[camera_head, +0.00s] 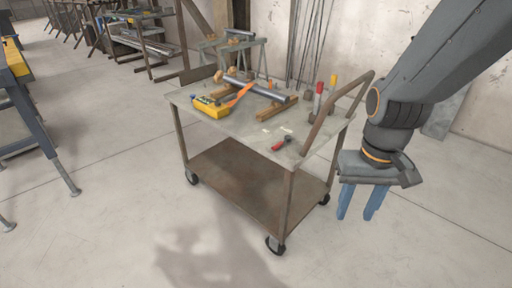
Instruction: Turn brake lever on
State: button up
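I cannot make out for sure which part is the brake lever. A cart (235,184) stands in the middle of the view on caster wheels. Its near wheel (275,244) and left wheel (192,178) show, but any small lever on them is too small to tell. My gripper (357,217) hangs in the air to the right of the cart, with its blue fingers pointing down. The fingers are apart with nothing between them. It touches nothing that I can see.
On the cart's top are a yellow device (211,107), a grey cylinder (256,88) on wooden blocks, upright red- and yellow-handled tools and a small red-handled tool (281,143). A raised handle (335,112) edges its right side. Benches stand at left; the front floor is clear.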

aim_at(287, 139)
jog(key=u, duration=0.05)
jog(key=k, duration=0.55)
jog(key=u, duration=0.15)
jog(key=i, duration=1.7)
jog(key=z, duration=0.25)
